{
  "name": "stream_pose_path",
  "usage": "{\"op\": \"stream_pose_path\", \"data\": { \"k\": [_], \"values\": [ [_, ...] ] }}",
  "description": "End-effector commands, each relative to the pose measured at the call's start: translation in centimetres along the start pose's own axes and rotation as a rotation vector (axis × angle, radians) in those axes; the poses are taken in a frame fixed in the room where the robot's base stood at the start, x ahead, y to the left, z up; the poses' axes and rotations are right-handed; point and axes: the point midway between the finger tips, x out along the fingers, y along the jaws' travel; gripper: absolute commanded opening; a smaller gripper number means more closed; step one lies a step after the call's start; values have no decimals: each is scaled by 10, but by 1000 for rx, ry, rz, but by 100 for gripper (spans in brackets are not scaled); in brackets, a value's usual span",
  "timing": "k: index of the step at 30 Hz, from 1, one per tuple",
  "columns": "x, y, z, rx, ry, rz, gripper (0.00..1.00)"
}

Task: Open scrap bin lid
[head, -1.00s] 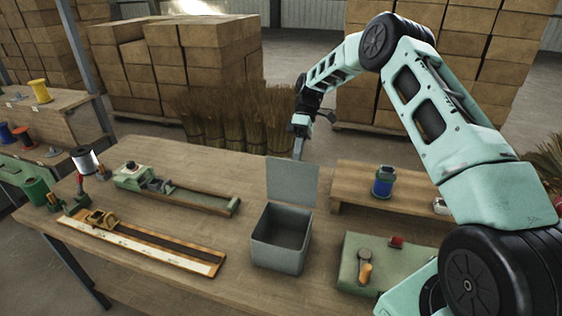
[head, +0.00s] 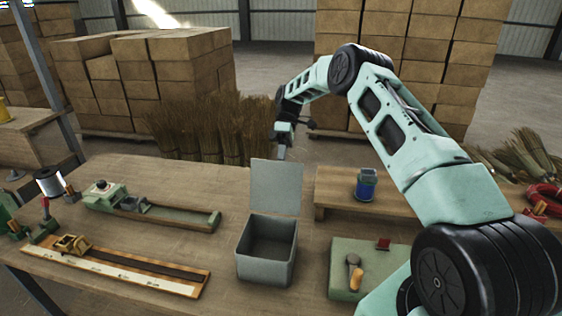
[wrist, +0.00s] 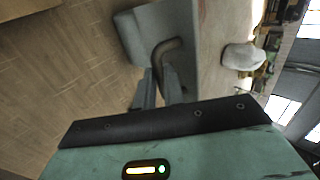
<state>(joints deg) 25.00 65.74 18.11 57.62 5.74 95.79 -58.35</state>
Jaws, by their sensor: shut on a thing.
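The scrap bin (head: 265,268) is a grey open-topped box on the workbench, and its dark inside shows from the front. Its grey lid (head: 276,187) stands upright at the bin's back edge. My gripper (head: 282,153) is behind the lid near its top edge, and the lid partly hides the fingertips. In the wrist view my gripper (wrist: 160,86) has its fingers close together at a curved, dark handle (wrist: 168,48). It is shut on this handle. The exact contact between fingers and handle is hard to make out.
A wooden riser (head: 340,190) with a blue spool (head: 366,185) stands right of the lid. A green board (head: 345,275) lies right of the bin. A green fixture (head: 150,208) and a long ruler-like jig (head: 120,264) lie left. Broom bundles (head: 205,130) stand behind the bench.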

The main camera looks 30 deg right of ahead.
Motion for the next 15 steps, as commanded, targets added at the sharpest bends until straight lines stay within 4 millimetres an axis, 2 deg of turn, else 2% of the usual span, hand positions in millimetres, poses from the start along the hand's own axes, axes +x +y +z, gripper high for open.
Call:
{"op": "stream_pose_path", "data": {
  "k": [1, 3, 4, 6, 15],
  "values": [
    [6, 11, 4, 12, -2, 15, 0],
    [5, 11, 4, 12, -2, 15, 0],
    [5, 11, 4, 13, -1, 16, 19],
    [5, 11, 4, 12, -1, 15, 33],
    [3, 8, 2, 8, 2, 15, 33]
  ]
}}
